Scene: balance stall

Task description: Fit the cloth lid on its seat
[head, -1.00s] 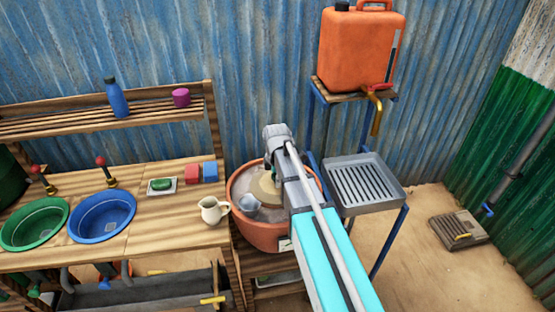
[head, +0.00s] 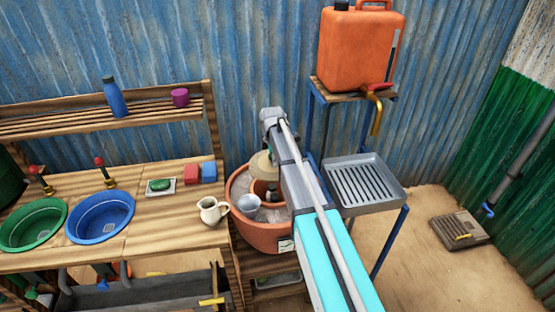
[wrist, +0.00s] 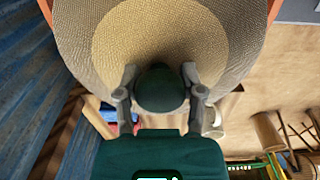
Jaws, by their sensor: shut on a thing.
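The cloth lid (head: 261,164) is a tan woven disc held in the air above the large terracotta pot (head: 262,235). In the wrist view the lid (wrist: 160,32) fills the top, with a paler round middle and a dark green knob (wrist: 160,92). My gripper (wrist: 160,76) is shut on that knob, one finger on each side. In the head view my arm hides the gripper. Below the lid a smaller orange-brown inner pot (head: 263,190) shows its rim inside the large pot, partly hidden by the lid and my arm. The lid is apart from this rim.
A cream jug (head: 212,210) stands at the counter edge, left of the pot. A slatted metal tray stand (head: 366,200) is close on the right, below an orange jerrycan (head: 360,48).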

